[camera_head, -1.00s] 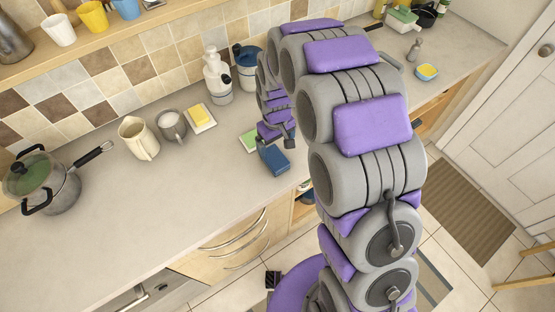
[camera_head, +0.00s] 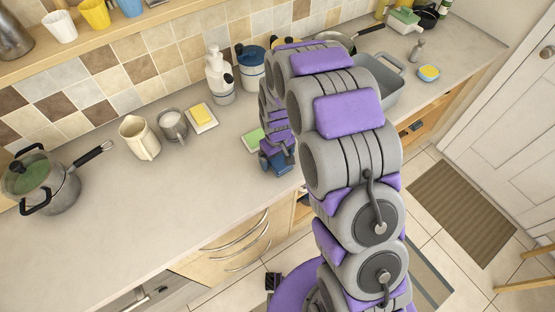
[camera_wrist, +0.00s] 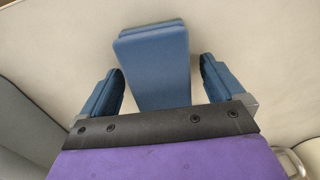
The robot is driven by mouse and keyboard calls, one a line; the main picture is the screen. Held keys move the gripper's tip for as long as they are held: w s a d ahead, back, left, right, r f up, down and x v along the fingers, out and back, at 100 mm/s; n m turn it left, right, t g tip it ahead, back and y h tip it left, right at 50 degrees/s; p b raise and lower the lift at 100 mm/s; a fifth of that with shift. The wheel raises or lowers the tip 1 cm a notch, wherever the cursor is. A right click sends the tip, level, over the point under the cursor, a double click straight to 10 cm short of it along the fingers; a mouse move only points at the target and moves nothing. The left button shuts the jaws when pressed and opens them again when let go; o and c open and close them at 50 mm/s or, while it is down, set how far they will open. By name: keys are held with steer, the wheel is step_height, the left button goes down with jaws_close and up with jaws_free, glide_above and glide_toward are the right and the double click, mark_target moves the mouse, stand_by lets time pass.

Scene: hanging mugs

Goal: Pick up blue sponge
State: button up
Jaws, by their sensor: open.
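The blue sponge (camera_wrist: 155,65) lies on the countertop (camera_wrist: 50,40) in the wrist view, between the two fingers of my gripper (camera_wrist: 160,90). Each finger stands apart from the sponge, with a gap on both sides. The sponge's near end is hidden behind the gripper's dark palm edge. In the head view the sponge (camera_head: 281,167) shows only partly near the counter's front edge, with my gripper (camera_head: 277,160) over it. The gripper is open and holds nothing.
A green-and-white sponge (camera_head: 253,140) lies just behind the gripper. A yellow sponge on a white dish (camera_head: 201,117), a mug (camera_head: 172,126) and a cream pitcher (camera_head: 139,139) stand to the left. A soap dispenser (camera_head: 218,78) and a blue-lidded canister (camera_head: 250,68) stand behind.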

steer(key=shift+a, duration=0.25)
steer(key=c, duration=0.3)
steer(key=shift+d, duration=0.5)
steer(key=c, duration=0.7)
steer(key=shift+a, duration=0.1)
steer(key=shift+a, duration=0.15)
steer(key=shift+a+r, duration=0.1)
steer(key=shift+r, duration=0.35)
step_height(320, 180, up, 3)
steer(key=shift+s+p, duration=0.1)
steer(key=shift+p, duration=0.25)
steer(key=s+a, duration=0.6)
steer(key=s, duration=0.1)
steer(key=s+a+r+p, duration=0.1)
steer(key=s+a, duration=0.2)
steer(key=s, duration=0.1)
steer(key=shift+s, duration=0.25)
steer(key=shift+s+a+r, duration=0.1)
steer(key=shift+s+a, duration=0.05)
steer(key=shift+s, duration=0.35)
